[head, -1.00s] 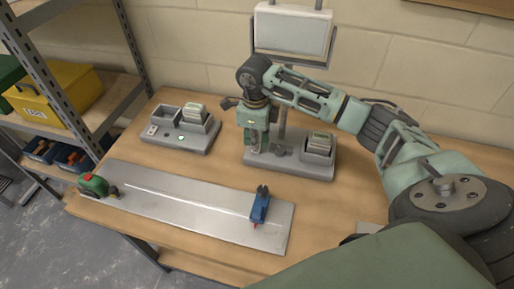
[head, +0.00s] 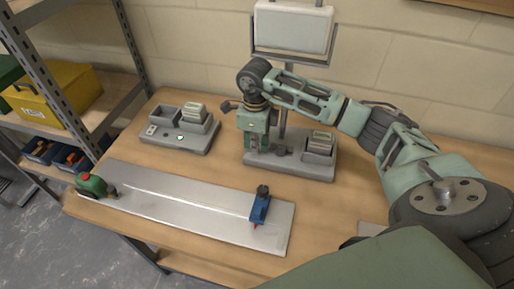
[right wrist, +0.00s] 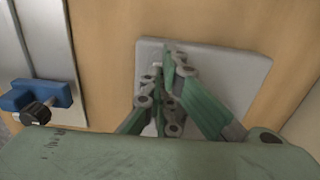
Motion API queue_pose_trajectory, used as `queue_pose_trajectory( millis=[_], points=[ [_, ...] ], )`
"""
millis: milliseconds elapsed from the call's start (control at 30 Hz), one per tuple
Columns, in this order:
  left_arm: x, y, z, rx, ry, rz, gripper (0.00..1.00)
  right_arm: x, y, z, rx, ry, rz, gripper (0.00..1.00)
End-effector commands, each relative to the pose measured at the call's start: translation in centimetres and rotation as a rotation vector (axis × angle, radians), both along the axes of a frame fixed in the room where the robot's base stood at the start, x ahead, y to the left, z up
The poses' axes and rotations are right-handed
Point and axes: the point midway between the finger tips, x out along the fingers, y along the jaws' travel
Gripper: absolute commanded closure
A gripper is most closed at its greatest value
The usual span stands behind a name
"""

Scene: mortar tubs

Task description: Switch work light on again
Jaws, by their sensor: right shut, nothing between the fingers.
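The work light has a pale flat lamp panel (head: 292,27) on a post at the back of the table. The panel looks dull white, with no clear glow. Its grey base (head: 316,172) stands on the table; the base also shows in the right wrist view (right wrist: 225,75). My right gripper (head: 253,149) points down over the left part of this base, fingers together and empty. In the right wrist view its fingertips (right wrist: 164,66) are at or just above the base and hide what lies beneath them, so contact and any switch there cannot be told. My left gripper is not in view.
A grey unit (head: 192,146) with slots and a green light stands left of the base. A metal plate (head: 190,205) lies in front, with a green tool (head: 92,185) and a blue clamp (head: 260,208). A shelf with a yellow box (head: 60,92) is at left.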

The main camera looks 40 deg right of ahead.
Motion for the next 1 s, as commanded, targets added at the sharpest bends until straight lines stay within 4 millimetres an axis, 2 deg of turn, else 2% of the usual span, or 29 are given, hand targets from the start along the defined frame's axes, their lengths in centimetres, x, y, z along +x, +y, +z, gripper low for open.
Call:
queue_pose_trajectory(
  millis=[133,333,1000],
  points=[
    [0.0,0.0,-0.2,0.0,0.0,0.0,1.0,0.0,0.0,-0.3,0.0,0.0,-0.001,1.0],
    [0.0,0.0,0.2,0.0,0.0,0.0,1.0,0.0,0.0,0.4,-0.001,-0.001,0.0,1.0],
    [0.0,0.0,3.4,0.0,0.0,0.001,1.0,0.0,0.0,5.8,-0.001,-0.001,-0.001,1.0]
  ],
)
